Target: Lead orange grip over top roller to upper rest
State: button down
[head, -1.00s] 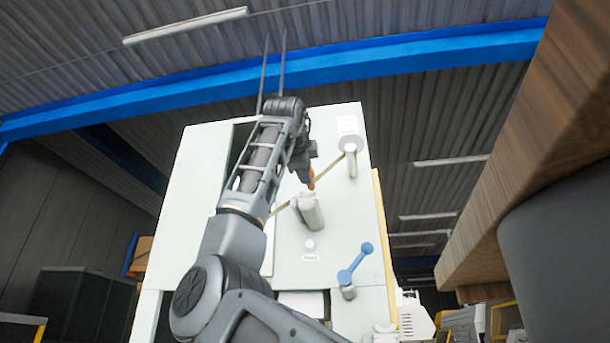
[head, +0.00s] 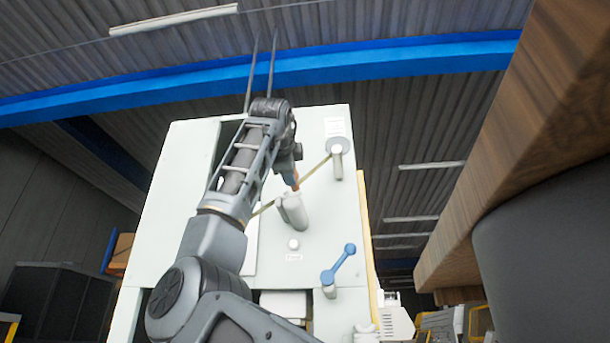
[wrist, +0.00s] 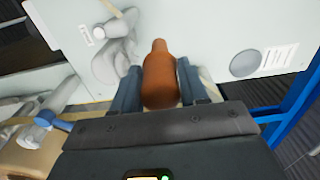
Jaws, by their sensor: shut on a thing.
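The orange grip (wrist: 161,85) is held between the two dark fingers of my gripper (wrist: 160,88) in the wrist view. In the head view my gripper (head: 296,180) is partly hidden by my arm, and only a small bit of the orange grip (head: 296,184) shows. It appears just above a thick grey cylinder (head: 292,211) on the pale machine panel; whether they touch is unclear. A grey disc with a peg (head: 337,148), perhaps a roller or rest, sits at the panel's upper right. A thin tan band (head: 315,170) runs up towards it.
A blue lever (head: 340,262) sticks out low on the panel and also shows in the wrist view (wrist: 43,118). A white label (head: 337,127) is above the disc. A wooden beam (head: 520,130) fills the right side.

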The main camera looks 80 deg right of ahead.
jog(key=shift+f, duration=0.2)
jog(key=shift+f+b, duration=0.9)
jog(key=shift+f, duration=0.3)
grip_release()
dwell(0.7)
jog(key=shift+a, duration=0.1)
jog(key=s+a, duration=0.1)
jog(key=a, duration=0.8)
jog(key=shift+a, duration=0.4)
dwell(0.7)
dwell(0.4)
